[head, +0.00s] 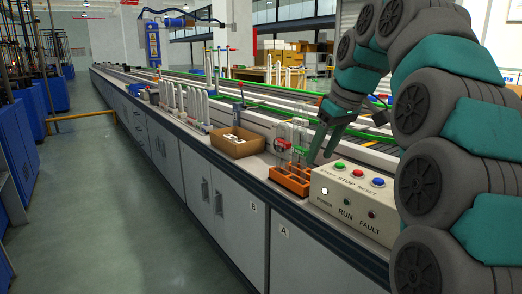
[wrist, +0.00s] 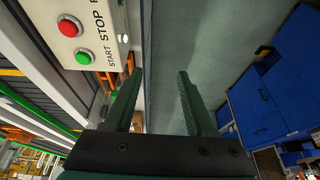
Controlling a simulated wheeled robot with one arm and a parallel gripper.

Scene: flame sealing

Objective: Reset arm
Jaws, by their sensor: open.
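My gripper (head: 322,148) is at the end of my grey and teal arm, which curves in from the right in the head view. It hangs above the bench, beside the control box (head: 351,207) and over the right side of the orange rack (head: 289,180). In the wrist view my gripper (wrist: 160,90) is open, with its two dark green fingers apart and bare floor between them. The control box (wrist: 75,35) shows there at the upper left, with its red and green buttons.
A cardboard box (head: 237,146) and white upright tubes (head: 196,105) stand further along the bench. Blue cabinets (wrist: 262,95) show across the aisle.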

